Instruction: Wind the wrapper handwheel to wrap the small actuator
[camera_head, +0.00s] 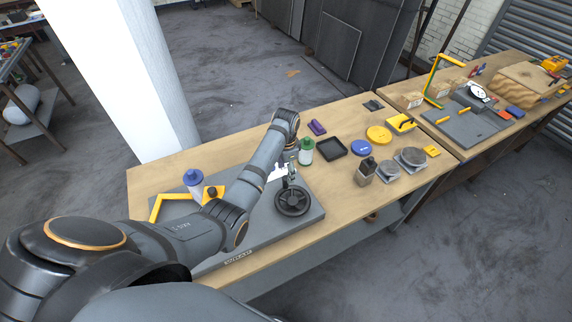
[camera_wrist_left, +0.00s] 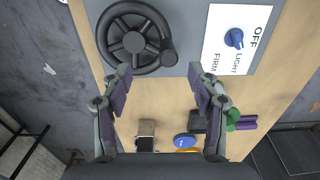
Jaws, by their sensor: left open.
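The black handwheel (camera_head: 292,201) lies flat on the grey wrapper base (camera_head: 309,222), whose front edge reads WRAP. In the left wrist view the wheel (camera_wrist_left: 108,38) shows at the top, with its rim, spokes and a knob on its right side. My left gripper (camera_wrist_left: 161,88) is open and empty there, its fingertips apart from the wheel and just below it in the picture. In the head view the gripper (camera_head: 287,166) hangs behind the wheel, partly hidden by my left arm. I cannot tell which thing is the small actuator. My right gripper is not in view.
A white dial plate (camera_wrist_left: 224,60) with a blue knob marked OFF, LIGHT, FIRM lies beside the wheel. A green jar (camera_head: 306,153), black tray (camera_head: 331,150) and grey discs (camera_head: 409,158) sit to the right.

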